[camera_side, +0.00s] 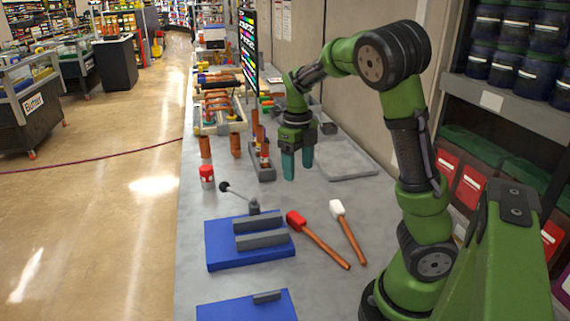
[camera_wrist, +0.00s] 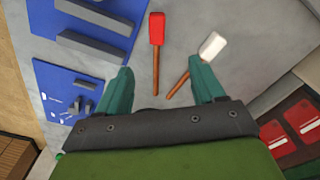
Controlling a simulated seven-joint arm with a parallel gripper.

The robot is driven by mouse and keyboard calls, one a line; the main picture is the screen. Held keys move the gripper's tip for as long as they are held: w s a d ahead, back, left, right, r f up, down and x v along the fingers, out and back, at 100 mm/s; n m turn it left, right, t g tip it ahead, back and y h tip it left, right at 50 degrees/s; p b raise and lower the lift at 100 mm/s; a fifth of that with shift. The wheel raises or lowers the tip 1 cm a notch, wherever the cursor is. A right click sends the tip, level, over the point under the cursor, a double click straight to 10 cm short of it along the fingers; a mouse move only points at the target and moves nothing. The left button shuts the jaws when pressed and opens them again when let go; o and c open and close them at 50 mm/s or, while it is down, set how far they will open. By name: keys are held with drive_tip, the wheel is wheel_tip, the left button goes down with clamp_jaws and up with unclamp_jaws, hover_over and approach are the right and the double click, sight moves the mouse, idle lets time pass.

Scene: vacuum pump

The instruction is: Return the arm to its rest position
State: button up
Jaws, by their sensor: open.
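My gripper (camera_side: 298,163) hangs over the grey table (camera_side: 330,280), its two teal fingers pointing down, apart and empty. In the wrist view my gripper (camera_wrist: 163,88) also shows as two separate teal fingers with nothing between them but the table and a hammer handle beyond. My green arm reaches from its base at the lower right, up and over to the left. Whether the fingertips touch the table is hard to tell, but they appear above it.
A red-headed hammer (camera_side: 318,240) and a white-headed hammer (camera_side: 348,232) lie on the table. A blue fixture (camera_side: 222,242) with grey bars and a second blue plate (camera_side: 240,307) lie left. Parts and a grey tray (camera_side: 345,162) stand near my gripper. Shelves (camera_side: 510,105) stand right.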

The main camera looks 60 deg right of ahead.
drive_tip(key=s+a+n+t+y, duration=0.25)
drive_tip(key=a+n, duration=0.85)
drive_tip(key=n, duration=1)
drive_tip(key=s+a+r+n+t, duration=0.5)
drive_tip(key=s+a+r+n, duration=0.1)
drive_tip(key=n, duration=0.7)
drive_tip(key=shift+s+a+r, duration=0.25)
drive_tip(key=shift+a+r, duration=0.45)
drive_tip(key=shift+a, duration=0.4)
drive_tip(key=shift+h, duration=0.25)
